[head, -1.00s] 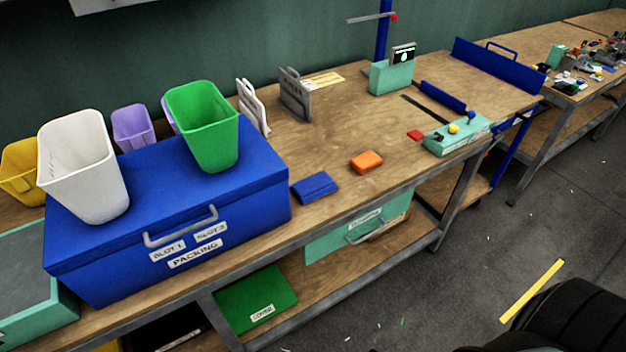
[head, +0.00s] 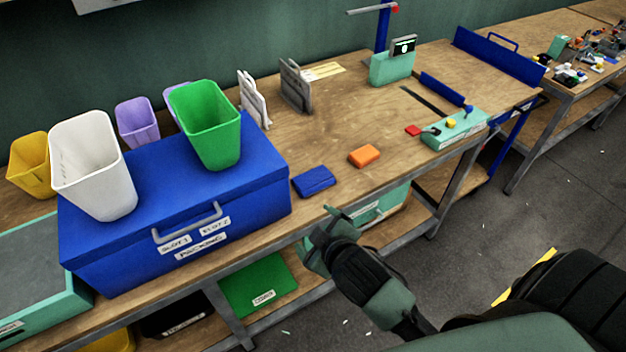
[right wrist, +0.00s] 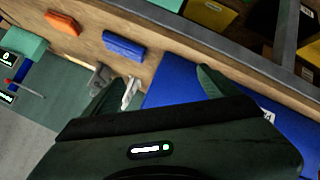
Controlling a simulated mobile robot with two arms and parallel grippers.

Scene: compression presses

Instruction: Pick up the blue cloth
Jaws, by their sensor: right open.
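The blue cloth (head: 314,181) lies folded on the wooden bench, just right of the blue packing box. It also shows in the right wrist view (right wrist: 123,47), beyond my fingers and apart from them. My right gripper (head: 318,226) is open and empty in front of the bench's front edge, nearer to me than the cloth. In the right wrist view its two fingers (right wrist: 158,88) are spread apart. My left gripper is not in view.
An orange block (head: 364,155) lies right of the cloth. The blue packing box (head: 265,180) stands left, bearing a white bin (head: 92,165) and a green bin (head: 207,125). Grey holders (head: 296,85) stand behind. The bench's front edge (head: 300,231) lies between me and the cloth.

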